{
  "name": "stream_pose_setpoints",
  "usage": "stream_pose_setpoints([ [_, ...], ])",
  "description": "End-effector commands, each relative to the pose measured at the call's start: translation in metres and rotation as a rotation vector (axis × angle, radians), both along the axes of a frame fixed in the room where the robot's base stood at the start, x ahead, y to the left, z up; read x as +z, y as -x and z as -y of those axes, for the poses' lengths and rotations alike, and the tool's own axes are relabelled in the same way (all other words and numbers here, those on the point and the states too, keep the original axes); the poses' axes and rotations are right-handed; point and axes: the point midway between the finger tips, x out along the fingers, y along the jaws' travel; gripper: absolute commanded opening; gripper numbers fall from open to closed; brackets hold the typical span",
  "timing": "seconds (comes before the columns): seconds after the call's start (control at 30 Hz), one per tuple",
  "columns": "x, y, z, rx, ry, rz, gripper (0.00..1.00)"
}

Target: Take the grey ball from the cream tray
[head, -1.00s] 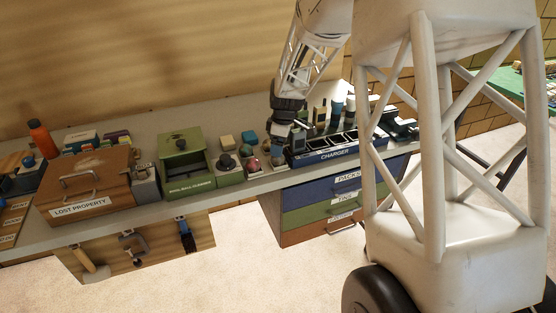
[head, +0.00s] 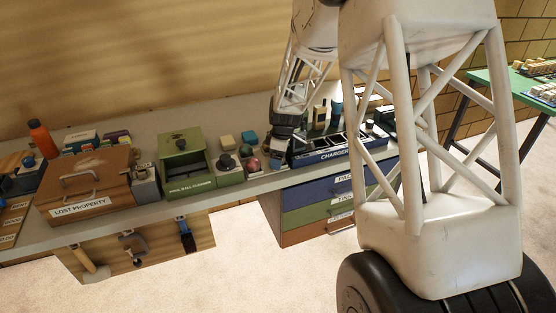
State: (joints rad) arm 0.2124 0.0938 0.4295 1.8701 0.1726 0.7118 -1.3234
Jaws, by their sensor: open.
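My gripper (head: 277,147) hangs above the workbench, just left of the charger and close to a group of small balls; its fingers are small and partly dark in this view. A pale, cream-looking holder (head: 254,174) at the bench's front edge carries a pink-red ball (head: 253,163). A dark grey round thing (head: 226,161) sits left of it on a greyish base; I cannot tell whether it is the grey ball of the task. A dark green ball (head: 246,151) is behind the pink-red one. No ball shows clearly between my fingers.
The blue charger (head: 327,154) with upright items stands right of my gripper. A green ball cleaner box (head: 187,165) and a brown lost property box (head: 84,187) stand left. Tan (head: 227,141) and teal (head: 249,137) blocks lie behind. Drawers (head: 318,205) hang below the bench.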

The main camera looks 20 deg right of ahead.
Motion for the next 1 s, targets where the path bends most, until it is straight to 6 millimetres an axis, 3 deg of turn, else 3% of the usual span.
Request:
stream_pose_setpoints([
  [0.5,0.0004,-0.0001,0.0002,0.000,0.001,0.001,0.83],
  [0.87,0.0005,-0.0001,0.0002,0.000,0.001,0.001,0.28],
  [1.0,0.0006,-0.0002,0.0001,0.000,0.001,0.001,0.27],
])
